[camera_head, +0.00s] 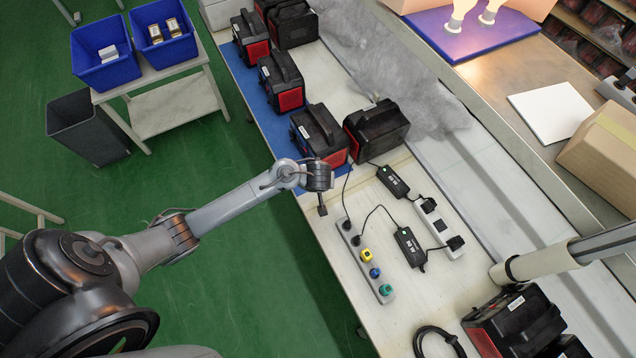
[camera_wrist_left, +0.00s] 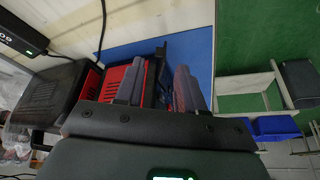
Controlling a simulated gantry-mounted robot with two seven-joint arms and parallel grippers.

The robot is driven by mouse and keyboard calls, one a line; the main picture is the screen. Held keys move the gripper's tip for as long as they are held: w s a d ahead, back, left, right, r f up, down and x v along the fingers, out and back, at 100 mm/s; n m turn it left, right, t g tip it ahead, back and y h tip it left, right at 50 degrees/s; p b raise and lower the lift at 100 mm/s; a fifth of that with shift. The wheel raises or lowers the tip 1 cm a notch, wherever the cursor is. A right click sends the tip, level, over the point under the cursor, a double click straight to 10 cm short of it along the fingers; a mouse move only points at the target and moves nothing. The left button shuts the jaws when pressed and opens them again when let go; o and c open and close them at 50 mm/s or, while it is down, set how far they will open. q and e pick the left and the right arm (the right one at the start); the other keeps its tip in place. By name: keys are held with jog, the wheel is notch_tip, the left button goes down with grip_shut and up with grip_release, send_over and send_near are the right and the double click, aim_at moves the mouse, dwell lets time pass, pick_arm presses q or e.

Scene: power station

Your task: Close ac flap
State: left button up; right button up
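A black and red power station (camera_head: 318,135) stands on the blue mat at the bench's left edge, its red face toward my left gripper (camera_head: 322,203). Its red side also shows in the left wrist view (camera_wrist_left: 118,78). A second black and red power station (camera_head: 376,128) stands beside it, seen in the wrist view as a dark box (camera_wrist_left: 48,95). I cannot make out an AC flap or its position. My left gripper is just in front of the first station; its fingers (camera_wrist_left: 160,82) are apart with nothing visibly held.
A power strip with coloured plugs (camera_head: 368,262), a white strip (camera_head: 438,228) and black adapters (camera_head: 410,246) with cables lie near the left gripper. Another station (camera_head: 515,322) is at lower right. Blue bins (camera_head: 105,52) stand on a side table. Green floor is open at left.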

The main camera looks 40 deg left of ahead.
pick_arm(q)
jog(key=shift+b+x, duration=0.55)
jog(key=shift+x, duration=1.7)
jog(key=shift+c, duration=0.3)
grip_shut()
